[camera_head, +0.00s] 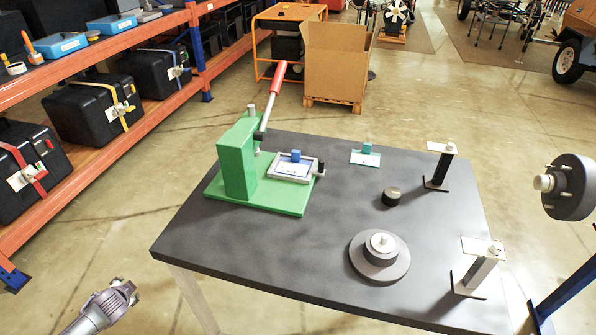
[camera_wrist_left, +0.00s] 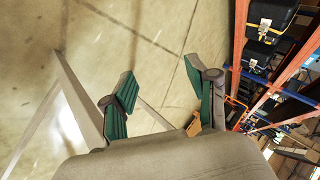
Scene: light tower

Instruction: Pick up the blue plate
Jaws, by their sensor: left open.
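My left gripper (camera_head: 128,289) is low at the left, off the table's front-left side and well away from the blue plate. In the left wrist view its two green-padded fingers (camera_wrist_left: 160,92) are spread with nothing between them. My right gripper is not seen.
The press lever with a red handle (camera_head: 279,80) rises beside the plate. A round grey stepped piece (camera_head: 379,262), a black knob (camera_head: 391,196) and two stands (camera_head: 440,168) (camera_head: 477,272) occupy the table's right side. Orange shelving (camera_head: 112,140) runs along the left. The table's front-left is clear.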

